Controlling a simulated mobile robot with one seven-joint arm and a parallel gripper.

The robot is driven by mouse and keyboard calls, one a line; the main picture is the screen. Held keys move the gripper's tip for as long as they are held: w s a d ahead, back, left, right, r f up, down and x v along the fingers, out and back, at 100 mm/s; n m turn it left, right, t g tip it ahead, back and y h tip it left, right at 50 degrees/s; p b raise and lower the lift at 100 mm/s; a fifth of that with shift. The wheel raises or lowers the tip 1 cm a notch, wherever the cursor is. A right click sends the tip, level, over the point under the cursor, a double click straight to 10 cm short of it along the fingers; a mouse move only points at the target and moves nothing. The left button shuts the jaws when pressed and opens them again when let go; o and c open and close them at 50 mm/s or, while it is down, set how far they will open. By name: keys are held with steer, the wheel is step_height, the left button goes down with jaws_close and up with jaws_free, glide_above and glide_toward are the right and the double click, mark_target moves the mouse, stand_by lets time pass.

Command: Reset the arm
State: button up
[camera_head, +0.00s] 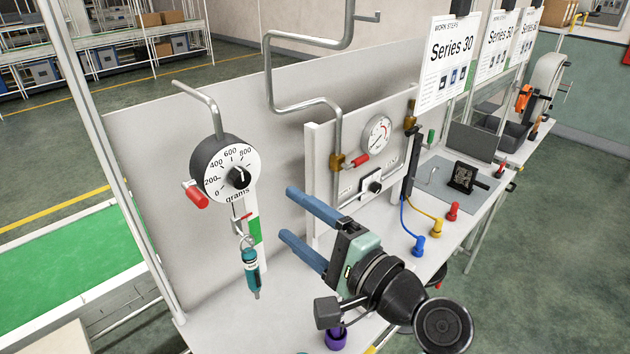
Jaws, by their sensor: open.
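My gripper (300,225) is in the middle of the head view, above the white workbench. Its two blue fingers point left and stand apart, with nothing between them. The black wrist of my arm (385,285) reaches down to the right. To the left of the fingers, a teal tool (251,272) hangs from a hook under a round dial scale (232,168) marked in grams. The fingers look apart from the tool and the scale in this view. The wrist hides part of the bench top.
A panel with a pressure gauge (378,136) and pipes stands behind the gripper. Blue (419,245), yellow (437,227) and red (453,211) connectors stand on the bench to the right. A purple piece (336,338) is below the wrist. A green conveyor (70,265) lies left.

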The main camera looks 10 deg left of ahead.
steer(key=d+r+n+t+h+b, duration=0.3)
steer(key=r+n+t+h, duration=0.5)
steer(key=r, duration=0.9)
steer(key=s+d+r+n+t+h, duration=0.1)
steer(key=s+d+r+t+h, duration=0.1)
steer(key=s+r, duration=0.4)
steer(key=s+d+r+n+t+h, duration=0.1)
steer(key=s+d+r+t+h, duration=0.2)
steer(key=s+r+t, duration=0.3)
step_height(320, 180, up, 3)
steer(key=shift+s+d+r+n+h, duration=0.15)
steer(key=shift+s+n+h, duration=0.15)
steer(key=shift+s+h, duration=0.4)
steer(key=shift+c, duration=0.2)
